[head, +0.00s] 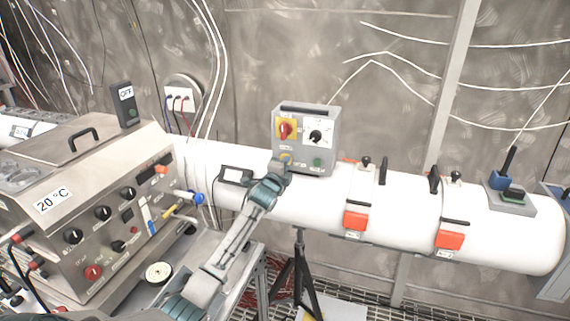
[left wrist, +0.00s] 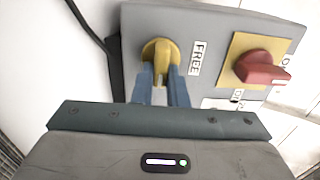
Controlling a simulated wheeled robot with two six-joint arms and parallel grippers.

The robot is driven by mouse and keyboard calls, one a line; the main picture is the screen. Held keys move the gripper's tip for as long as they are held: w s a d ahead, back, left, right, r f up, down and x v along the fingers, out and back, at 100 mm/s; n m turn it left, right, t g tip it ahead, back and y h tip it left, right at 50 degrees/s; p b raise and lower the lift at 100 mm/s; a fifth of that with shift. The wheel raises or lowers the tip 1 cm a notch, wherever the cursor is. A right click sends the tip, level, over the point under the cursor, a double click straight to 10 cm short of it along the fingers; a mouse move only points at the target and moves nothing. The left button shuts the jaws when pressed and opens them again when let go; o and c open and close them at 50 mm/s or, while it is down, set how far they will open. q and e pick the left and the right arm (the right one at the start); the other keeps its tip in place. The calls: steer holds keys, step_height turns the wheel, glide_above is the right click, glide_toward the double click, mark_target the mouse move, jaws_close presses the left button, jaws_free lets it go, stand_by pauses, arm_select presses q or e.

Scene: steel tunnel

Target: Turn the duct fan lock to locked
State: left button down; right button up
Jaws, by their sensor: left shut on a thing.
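The duct fan lock is a yellow knob (left wrist: 160,52) on the grey control box (head: 307,128). In the head view it sits at the box's lower left, partly covered by my gripper. A "FREE" label (left wrist: 195,58) is beside it in the left wrist view. My left gripper (head: 284,165) reaches the box from below. In the left wrist view its blue fingers (left wrist: 161,82) are shut on the knob's grip, one on each side. The grip lies between the fingertips. A locked marking is not readable. My right gripper is in neither view.
A red switch (head: 286,129) on a yellow plate, a black dial (head: 316,136) and a green button (head: 318,162) share the box face. The box stands on a white duct (head: 400,205). A steel instrument cabinet (head: 85,215) stands at left.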

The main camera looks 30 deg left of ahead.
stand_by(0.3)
arm_select(q)
steer(key=c, duration=1.4)
jaws_free()
steer(key=shift+c, duration=0.2)
steer(key=b+v, duration=0.4)
steer(key=v, duration=0.6)
steer(key=shift+s+d, duration=0.2)
steer(key=shift+s, duration=0.1)
steer(key=shift+f, duration=0.1)
